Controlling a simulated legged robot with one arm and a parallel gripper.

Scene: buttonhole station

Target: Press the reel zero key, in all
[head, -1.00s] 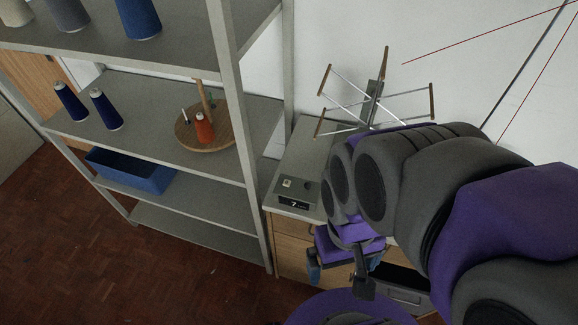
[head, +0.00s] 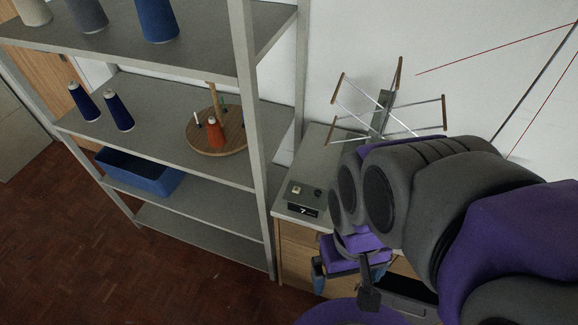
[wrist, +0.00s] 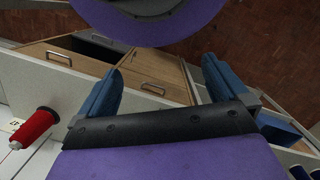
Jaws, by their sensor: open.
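A small dark control panel (head: 304,199) sits on the grey top of a wooden cabinet, in the middle of the head view. It bears a small pale key (head: 296,189), a dark round knob (head: 317,192) and a display (head: 303,210) that seems to read 7. A reel with wooden-tipped arms (head: 383,110) stands behind it. My gripper (head: 349,276) hangs below and to the right of the panel, in front of the cabinet's drawers, apart from the key. In the wrist view my gripper (wrist: 161,72) is open with nothing between its blue fingers; the panel is not clearly visible there.
A grey shelf unit (head: 254,130) stands left of the cabinet (head: 294,250), its post close to the panel. It holds thread cones, a round wooden stand (head: 222,135) and a blue bin (head: 140,177). A red spool (wrist: 35,128) lies left in the wrist view.

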